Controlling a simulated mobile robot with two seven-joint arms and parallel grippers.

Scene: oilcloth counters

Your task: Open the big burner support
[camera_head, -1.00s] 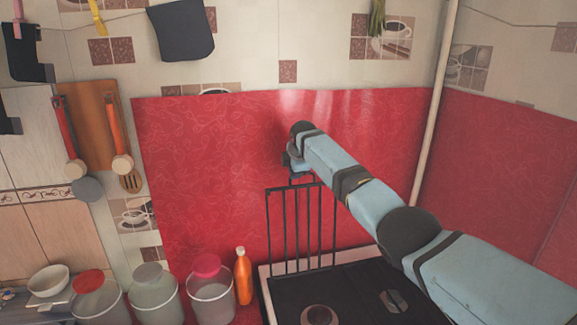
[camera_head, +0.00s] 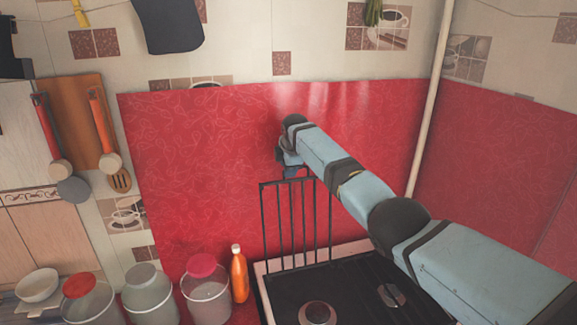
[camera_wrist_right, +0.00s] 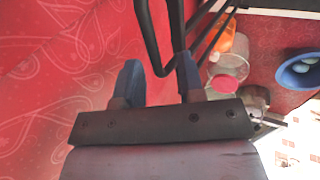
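The big burner support (camera_head: 297,225) is a black grate of thin bars. It stands upright, tilted steeply up from the left part of the stove (camera_head: 345,290), in front of the red wall panel. My right gripper (camera_head: 290,168) is at its top edge, partly hidden behind my wrist. In the right wrist view, the blue fingers of my right gripper (camera_wrist_right: 158,65) are apart, and a bent corner of the support (camera_wrist_right: 158,45) shows at the gap between them. I cannot tell whether they touch it. My left gripper is out of view.
Several lidded jars (camera_head: 207,295) and an orange bottle (camera_head: 239,275) stand left of the stove. A pale pipe (camera_head: 430,110) runs down the wall corner at right. Utensils hang at left. A blue bowl (camera_wrist_right: 300,70) shows in the wrist view.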

